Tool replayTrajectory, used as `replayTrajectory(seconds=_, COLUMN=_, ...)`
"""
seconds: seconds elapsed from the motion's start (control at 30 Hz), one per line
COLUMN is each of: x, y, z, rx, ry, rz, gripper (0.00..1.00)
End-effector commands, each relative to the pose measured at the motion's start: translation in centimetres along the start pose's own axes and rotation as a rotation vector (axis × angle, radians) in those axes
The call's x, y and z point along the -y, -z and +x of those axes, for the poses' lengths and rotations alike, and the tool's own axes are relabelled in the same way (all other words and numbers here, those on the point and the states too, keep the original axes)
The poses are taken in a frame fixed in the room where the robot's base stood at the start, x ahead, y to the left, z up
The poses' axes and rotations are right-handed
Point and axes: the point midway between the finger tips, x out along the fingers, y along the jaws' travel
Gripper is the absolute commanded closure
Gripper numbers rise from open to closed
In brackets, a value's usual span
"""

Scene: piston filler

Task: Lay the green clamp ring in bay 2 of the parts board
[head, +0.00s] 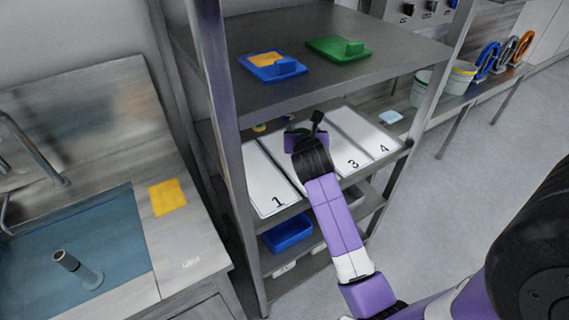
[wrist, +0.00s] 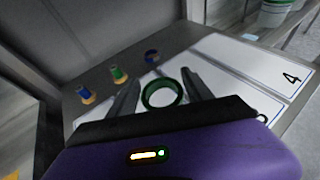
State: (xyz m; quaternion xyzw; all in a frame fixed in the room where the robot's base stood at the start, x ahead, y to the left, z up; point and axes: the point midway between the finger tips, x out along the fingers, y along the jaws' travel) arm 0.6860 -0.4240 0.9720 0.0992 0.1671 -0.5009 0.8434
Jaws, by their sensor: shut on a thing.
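The green clamp ring (wrist: 148,100) is between the fingers of my gripper (wrist: 162,76) in the wrist view, and the gripper is shut on it. White board shows through its middle. The parts board (head: 262,182) is a white panel on the middle shelf, with bays marked 1, 3 and 4 in the head view. My gripper (head: 304,137) is over the strip between 1 and 3 there, and my arm hides that bay's number. I cannot tell whether the ring touches the board.
Small blue (wrist: 84,93) and green (wrist: 118,73) spool-like parts and a dark blue round part (wrist: 152,55) stand behind the board. The upper shelf (head: 330,80) overhangs the back, with blue (head: 270,68) and green (head: 338,50) trays on it. A shelf post (head: 217,90) stands left.

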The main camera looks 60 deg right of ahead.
Motion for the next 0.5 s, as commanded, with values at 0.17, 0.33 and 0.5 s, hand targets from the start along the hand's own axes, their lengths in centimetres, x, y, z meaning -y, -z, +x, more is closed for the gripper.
replayTrajectory(seconds=0.17, x=0.2, y=3.2, z=1.3, rx=-0.005, ry=0.004, rz=-0.001, gripper=0.91)
replayTrajectory(seconds=0.33, x=0.1, y=5.1, z=2.1, rx=-0.002, ry=0.003, rz=-0.001, gripper=0.91)
replayTrajectory(seconds=0.5, x=0.1, y=6.1, z=2.5, rx=-0.002, ry=0.002, rz=0.000, gripper=0.91)
